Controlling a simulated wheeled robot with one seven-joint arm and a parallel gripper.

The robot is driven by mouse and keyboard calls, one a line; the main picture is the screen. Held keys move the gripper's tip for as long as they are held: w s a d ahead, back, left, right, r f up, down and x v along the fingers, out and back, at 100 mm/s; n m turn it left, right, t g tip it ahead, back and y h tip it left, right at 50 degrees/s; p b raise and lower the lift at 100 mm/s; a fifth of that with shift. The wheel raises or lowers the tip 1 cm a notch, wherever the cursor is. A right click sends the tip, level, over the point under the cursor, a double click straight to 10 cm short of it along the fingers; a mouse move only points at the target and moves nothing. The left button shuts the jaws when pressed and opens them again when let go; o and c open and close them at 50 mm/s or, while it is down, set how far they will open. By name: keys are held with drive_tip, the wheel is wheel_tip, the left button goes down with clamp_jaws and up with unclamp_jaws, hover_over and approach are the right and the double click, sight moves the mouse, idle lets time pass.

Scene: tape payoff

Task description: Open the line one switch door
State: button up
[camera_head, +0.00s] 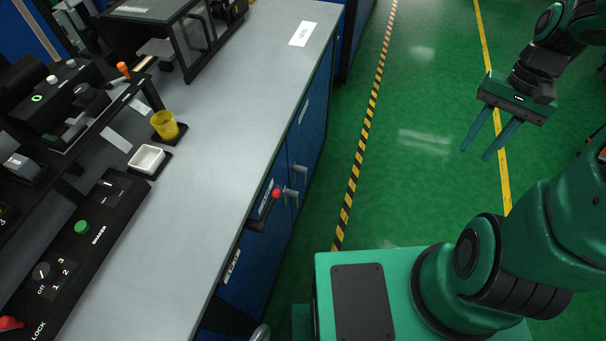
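My gripper (475,154) hangs over the green floor at the upper right, far from the counter. Its two fingers point down and are apart, with nothing between them. Blue cabinet doors (310,130) line the front of the grey counter, seen at a steep angle. Pale bar handles (291,194) stick out from them and the doors look shut. White labels are on the fronts, but their words are too small to read. I cannot tell which door is the line one switch door.
A lever with a red knob (276,193) juts from the counter front. The grey counter (225,130) bears a yellow cup (165,124), a white tray (147,158) and a black control panel (75,245). The floor (420,120) between counter and gripper is clear, with a striped line.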

drive_tip(key=w+a+f+m+y, duration=0.1)
drive_tip(key=w+a+f, duration=0.15)
drive_tip(key=f, duration=0.35)
drive_tip(key=w+a+f+y, duration=0.1)
drive_tip(key=w+f+y, duration=0.1)
drive_tip(key=w+f, duration=0.3)
drive_tip(key=m+t+y, duration=0.8)
drive_tip(key=m+y, duration=0.4)
drive_tip(key=m, duration=0.2)
approach(305, 174)
drive_tip(key=w+f, duration=0.1)
drive_tip(key=f, duration=0.1)
drive_tip(key=x, duration=1)
drive_tip(key=shift+r, duration=0.15)
clamp_jaws()
drive_tip(key=shift+w, duration=0.1)
